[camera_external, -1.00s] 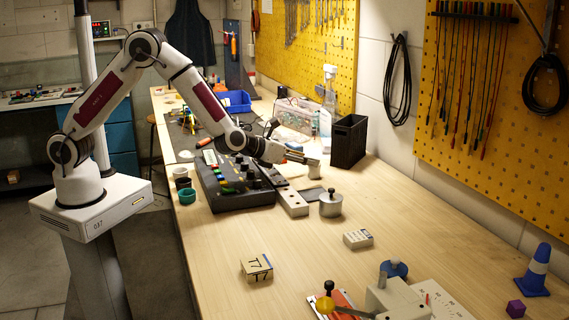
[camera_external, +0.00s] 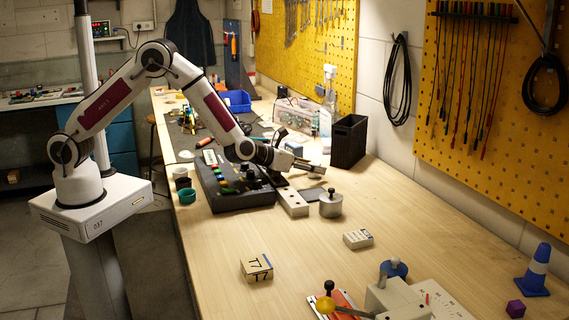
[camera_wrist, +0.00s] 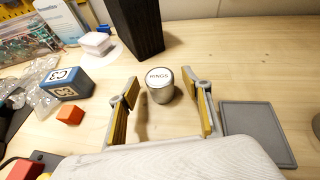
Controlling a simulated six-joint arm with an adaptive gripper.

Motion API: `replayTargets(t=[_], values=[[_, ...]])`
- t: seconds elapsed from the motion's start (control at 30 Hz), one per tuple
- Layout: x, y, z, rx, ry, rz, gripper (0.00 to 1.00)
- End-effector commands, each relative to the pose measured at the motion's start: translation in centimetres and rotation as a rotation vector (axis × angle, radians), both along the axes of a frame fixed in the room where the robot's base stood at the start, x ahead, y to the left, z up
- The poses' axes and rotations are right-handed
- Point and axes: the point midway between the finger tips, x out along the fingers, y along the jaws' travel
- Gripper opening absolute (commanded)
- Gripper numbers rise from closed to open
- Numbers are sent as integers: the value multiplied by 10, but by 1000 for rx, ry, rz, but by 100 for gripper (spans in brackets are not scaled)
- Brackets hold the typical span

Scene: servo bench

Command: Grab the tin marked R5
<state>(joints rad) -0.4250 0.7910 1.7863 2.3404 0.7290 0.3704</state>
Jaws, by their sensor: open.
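My gripper (camera_wrist: 161,108) is open, its two fingers apart with yellowish inner pads. A short metal cylinder (camera_wrist: 160,93) with a white lid lettered something like RINGS stands upright between and just beyond the fingertips. In the external view my gripper (camera_external: 312,166) is low over the bench beyond the dark mixer-like console.
A tall black bin (camera_wrist: 135,26) stands beyond the cylinder. An orange block (camera_wrist: 70,115) and a white box (camera_wrist: 97,43) are to the left, a grey flat plate (camera_wrist: 257,132) to the right. A knobbed metal weight (camera_external: 330,205) stands nearer the front. Bench around T7 is clear.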

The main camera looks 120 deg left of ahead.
Motion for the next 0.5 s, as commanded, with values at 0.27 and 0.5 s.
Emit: replayTargets(t=[0.27,0.5], values=[[0,0,0,0,0,0,7],[0,0,0,1,-1,0,7]])
